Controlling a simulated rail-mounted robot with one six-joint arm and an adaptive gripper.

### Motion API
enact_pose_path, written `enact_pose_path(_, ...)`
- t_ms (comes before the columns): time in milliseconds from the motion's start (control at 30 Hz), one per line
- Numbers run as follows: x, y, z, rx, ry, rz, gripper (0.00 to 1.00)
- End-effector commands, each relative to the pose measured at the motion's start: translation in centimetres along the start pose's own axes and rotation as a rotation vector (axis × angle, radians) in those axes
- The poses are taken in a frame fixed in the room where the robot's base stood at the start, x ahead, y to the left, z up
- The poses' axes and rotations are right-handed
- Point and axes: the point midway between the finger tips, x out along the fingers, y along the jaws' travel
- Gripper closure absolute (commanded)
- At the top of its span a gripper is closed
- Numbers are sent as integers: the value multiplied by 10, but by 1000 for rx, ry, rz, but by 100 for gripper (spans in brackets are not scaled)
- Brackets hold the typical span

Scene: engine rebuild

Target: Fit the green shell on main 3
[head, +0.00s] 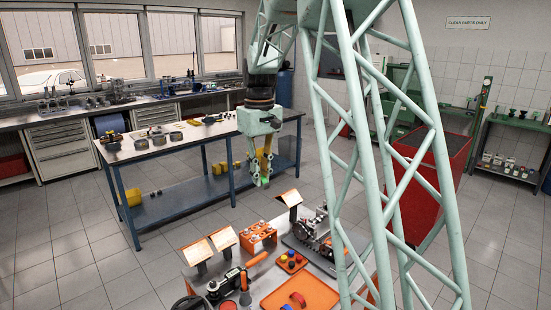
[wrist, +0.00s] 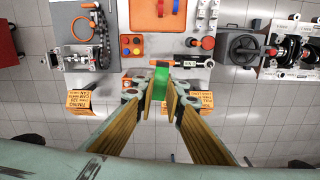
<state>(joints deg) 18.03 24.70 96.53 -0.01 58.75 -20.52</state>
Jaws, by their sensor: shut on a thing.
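My gripper (head: 263,181) hangs from the arm in the head view, above and beyond the far edge of the near workbench. In the wrist view its two fingertips (wrist: 166,92) are shut on the green shell (wrist: 161,80). The shell shows as a small bright green patch, and also at the fingertips in the head view (head: 265,181). The gripper is well clear of the bench and touches nothing else. A dark and silver engine assembly (head: 312,234) stands on the right of the near bench in the head view. Main 3 cannot be singled out.
The near bench holds an orange tray (head: 298,296), an orange rack (head: 258,234), a block with coloured dots (wrist: 131,45), and orange placards (head: 223,238). A blue-framed table (head: 128,155) stands behind at left. A red cabinet (head: 432,165) stands at right. Open tiled floor lies between.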

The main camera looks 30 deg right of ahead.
Motion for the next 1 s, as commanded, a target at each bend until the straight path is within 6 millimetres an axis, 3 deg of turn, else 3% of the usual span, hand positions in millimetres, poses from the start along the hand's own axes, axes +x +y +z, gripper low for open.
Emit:
enact_pose_path(33, 22, -9, -4, -1, -5, -2, 99)
enact_pose_path(400, 140, -62, -30, 15, -4, -1, 99)
enact_pose_path(700, 236, -111, -39, 28, -5, -1, 99)
enact_pose_path(900, 288, -138, -41, 36, -3, -1, 99)
enact_pose_path(1000, 305, -148, -40, 39, -2, 0, 99)
